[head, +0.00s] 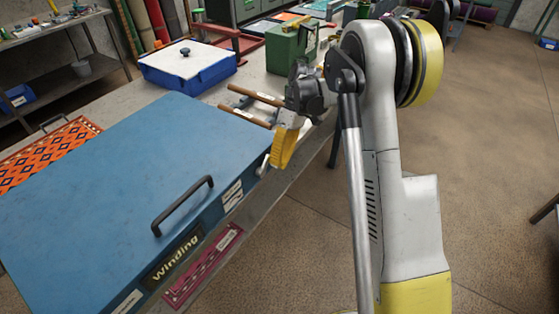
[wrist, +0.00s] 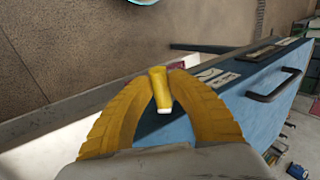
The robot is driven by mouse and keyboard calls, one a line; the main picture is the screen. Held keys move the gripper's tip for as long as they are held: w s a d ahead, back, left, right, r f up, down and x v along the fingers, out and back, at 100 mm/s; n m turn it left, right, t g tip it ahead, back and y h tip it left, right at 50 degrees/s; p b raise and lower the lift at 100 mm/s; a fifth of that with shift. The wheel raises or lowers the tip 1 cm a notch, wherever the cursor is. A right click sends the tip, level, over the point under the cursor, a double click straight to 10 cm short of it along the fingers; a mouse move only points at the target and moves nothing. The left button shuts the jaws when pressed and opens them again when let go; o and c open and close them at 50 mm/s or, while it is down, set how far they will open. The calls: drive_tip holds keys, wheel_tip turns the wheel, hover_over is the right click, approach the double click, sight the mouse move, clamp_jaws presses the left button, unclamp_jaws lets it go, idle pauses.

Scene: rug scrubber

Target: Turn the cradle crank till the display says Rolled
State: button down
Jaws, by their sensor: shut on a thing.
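The cradle is a large blue box (head: 120,175) with a black handle on its near side; the box also shows in the wrist view (wrist: 262,110). Its display (head: 176,258) reads "Winding". My gripper (head: 281,150), with yellow fingers, is at the box's right end. In the wrist view my gripper (wrist: 161,85) is shut on a short yellow crank grip (wrist: 161,92) with a pale end. In the head view the fingers mostly hide the crank.
Two wooden-handled tools (head: 246,117) lie behind my gripper. A blue bin with a white lid (head: 188,66) and a green box (head: 289,48) stand farther back on the table. An orange patterned rug (head: 45,155) lies at left. Open floor (head: 490,170) is at right.

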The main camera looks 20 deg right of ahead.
drive_tip(key=c, duration=1.3)
unclamp_jaws()
drive_tip(key=shift+o, duration=0.2)
drive_tip(key=v, duration=1.2)
